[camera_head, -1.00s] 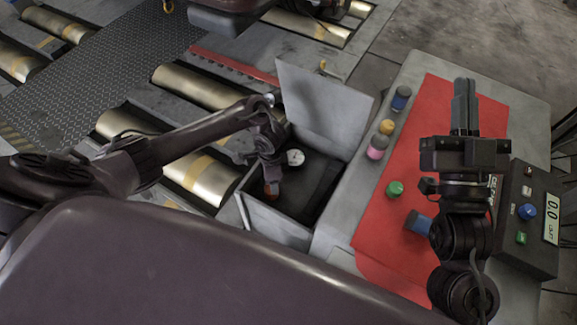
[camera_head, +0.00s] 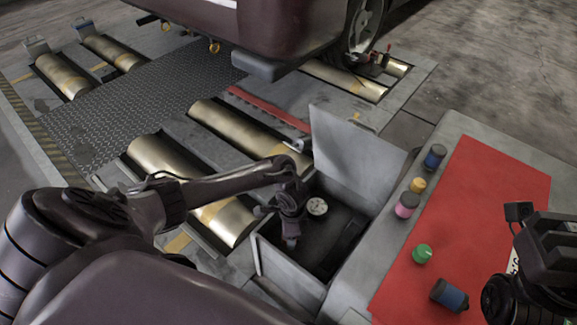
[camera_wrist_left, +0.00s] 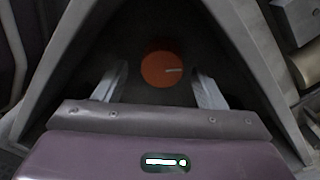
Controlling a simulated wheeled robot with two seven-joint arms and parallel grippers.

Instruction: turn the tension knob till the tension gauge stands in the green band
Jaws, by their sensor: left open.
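The tension knob (camera_wrist_left: 160,72) is a round orange-red knob with a pale line mark, seen in the left wrist view down in a dark recess. My left gripper (camera_wrist_left: 158,78) is open, with one finger on each side of the knob; I cannot tell if they touch it. In the head view my left gripper (camera_head: 291,240) reaches down into an open grey box, and it hides the knob. The tension gauge (camera_head: 317,206) is a small white dial inside the box; its needle and green band are too small to read. Part of my right arm's end (camera_head: 548,245) shows at the right edge, its fingertips not distinguishable.
The box's raised lid (camera_head: 352,155) stands behind the gauge. Metal rollers (camera_head: 240,135) and a vehicle (camera_head: 270,25) are beyond.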

